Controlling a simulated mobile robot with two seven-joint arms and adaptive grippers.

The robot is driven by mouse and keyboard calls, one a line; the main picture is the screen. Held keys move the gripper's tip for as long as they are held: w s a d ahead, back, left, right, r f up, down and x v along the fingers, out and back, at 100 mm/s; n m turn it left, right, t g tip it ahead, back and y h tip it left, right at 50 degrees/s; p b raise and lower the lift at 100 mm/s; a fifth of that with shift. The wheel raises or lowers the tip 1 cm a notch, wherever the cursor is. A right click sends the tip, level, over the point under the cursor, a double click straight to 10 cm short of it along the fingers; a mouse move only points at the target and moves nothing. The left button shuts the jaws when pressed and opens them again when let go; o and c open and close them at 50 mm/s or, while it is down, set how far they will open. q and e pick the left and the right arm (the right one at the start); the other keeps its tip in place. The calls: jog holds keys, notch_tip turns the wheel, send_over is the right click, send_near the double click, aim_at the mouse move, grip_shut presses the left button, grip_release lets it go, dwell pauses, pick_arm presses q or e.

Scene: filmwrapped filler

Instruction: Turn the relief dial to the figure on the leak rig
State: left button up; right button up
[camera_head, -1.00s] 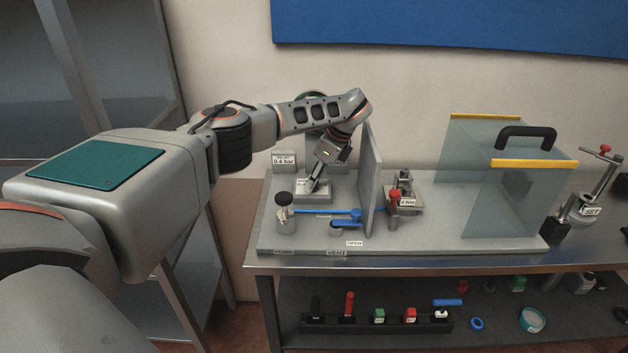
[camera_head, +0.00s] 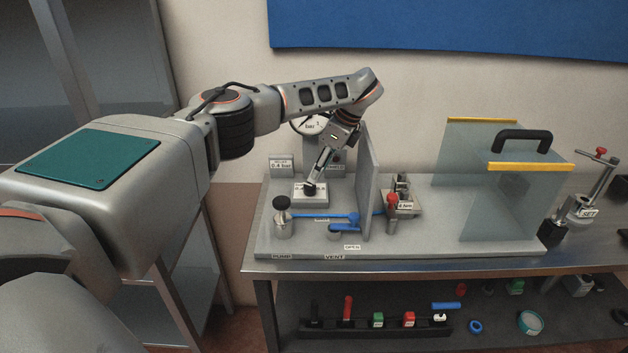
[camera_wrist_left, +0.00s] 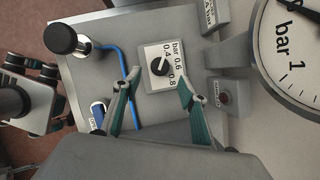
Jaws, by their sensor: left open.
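The relief dial is a small black knob (camera_wrist_left: 160,66) with a pale pointer line, on a white plate (camera_wrist_left: 168,55) marked 0.4, 0.6 and 0.8 bar. It shows in the head view (camera_head: 309,189) on its block at the rig's left. Which mark the pointer meets is hard to tell. The leak rig's sign (camera_head: 281,165) reads 0.4 bar. My left gripper (camera_head: 317,177) points down at the dial. In the left wrist view my gripper (camera_wrist_left: 155,86) is open, its fingers apart, with the knob beyond and between the tips. No contact shows.
A pump knob (camera_head: 282,203) and a blue vent lever (camera_head: 345,228) stand in front of the dial. An upright grey panel (camera_head: 369,188) is close on the right. A round gauge (camera_wrist_left: 292,48) stands behind. A clear guard (camera_head: 505,190) stands farther right.

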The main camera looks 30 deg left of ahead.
pick_arm(q)
jog(key=v, duration=0.5)
jog(key=shift+r, duration=0.25)
